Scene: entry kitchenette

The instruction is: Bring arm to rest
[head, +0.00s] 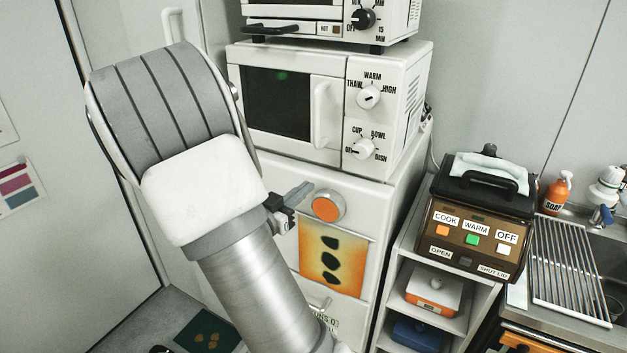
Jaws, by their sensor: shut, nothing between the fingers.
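My arm fills the left and middle of the head view, raised and folded in front of the white appliances. My gripper (295,196) shows only in part, poking out to the right from behind a pale arm link. Its grey fingertip area is near the orange round knob (328,206) in the picture; whether it touches the front there cannot be told. The gripper is shut and holds nothing. The rest of the gripper and wrist is hidden behind the arm.
A white microwave (331,157) stands behind the arm, with another oven (316,28) on top. To the right are a brown cooker (462,240), a shelf with an orange-fronted box (433,293), and a sink with a drying rack (569,271) and soap bottle (557,194).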

